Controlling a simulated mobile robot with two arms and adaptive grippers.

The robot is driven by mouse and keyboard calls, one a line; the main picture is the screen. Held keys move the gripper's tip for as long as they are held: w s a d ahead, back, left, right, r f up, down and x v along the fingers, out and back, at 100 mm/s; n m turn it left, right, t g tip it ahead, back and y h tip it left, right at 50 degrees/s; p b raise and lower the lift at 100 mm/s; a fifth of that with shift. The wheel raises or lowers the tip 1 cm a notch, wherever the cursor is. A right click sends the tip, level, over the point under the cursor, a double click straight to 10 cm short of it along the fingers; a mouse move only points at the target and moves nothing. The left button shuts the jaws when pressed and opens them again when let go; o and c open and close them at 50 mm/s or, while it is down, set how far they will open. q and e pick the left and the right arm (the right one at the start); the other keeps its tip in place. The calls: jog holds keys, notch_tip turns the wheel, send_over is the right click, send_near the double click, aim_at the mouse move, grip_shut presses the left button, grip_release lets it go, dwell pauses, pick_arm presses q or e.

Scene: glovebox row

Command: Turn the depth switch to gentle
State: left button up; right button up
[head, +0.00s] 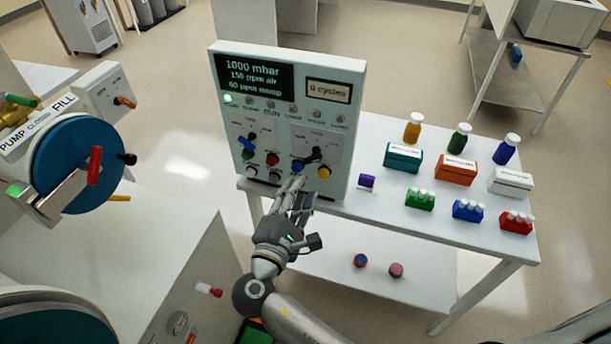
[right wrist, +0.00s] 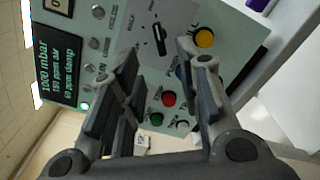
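The white control panel (head: 220,110) stands upright on the table and carries two rotary switches. My right gripper (head: 293,184) is in front of the panel's lower right part, below the black switch. In the right wrist view, the gripper (right wrist: 157,58) is open and empty, with the black switch (right wrist: 160,38) showing between and beyond its fingertips. Contact with the panel cannot be told. My left gripper is not in view.
Below the switches are several buttons, including red (head: 272,159) and yellow (head: 324,172). Bottles, boxes and vial racks stand on the white table (head: 385,215) to the right. A blue round door (head: 75,165) is at the left.

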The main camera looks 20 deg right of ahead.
jog(key=shift+v, duration=1.5)
jog(key=s+d+f+g+y+b, duration=0.1)
jog(key=s+f+g+y, duration=0.15)
jog(key=f, duration=1.05)
jog(key=s+d+f+m+g+y+b, duration=0.1)
jog(key=s+f+g+y, duration=0.15)
jog(key=f, duration=0.95)
jog(key=s+d+f+g+y+b, duration=0.1)
jog(key=s+f+g, duration=0.15)
jog(key=f, duration=1.05)
jog(key=s+d+f+m+g+y, duration=0.1)
jog(key=s+f+m, duration=0.4)
jog(key=s, duration=0.5)
jog(key=s+d+f+m+g+y+b, duration=0.1)
jog(key=s+d+f+m+g, duration=0.2)
jog(key=s+d+f, duration=0.3)
jog(key=s+d+f+m+g+y+b, duration=0.1)
jog(key=s+d+f+m, duration=0.3)
jog(key=s+f, duration=0.7)
jog(key=s+m+g+y, duration=0.1)
jog(key=s+m, duration=0.1)
jog(key=s, duration=0.3)
jog(key=shift+f+m, duration=0.2)
jog(key=shift+m, duration=0.1)
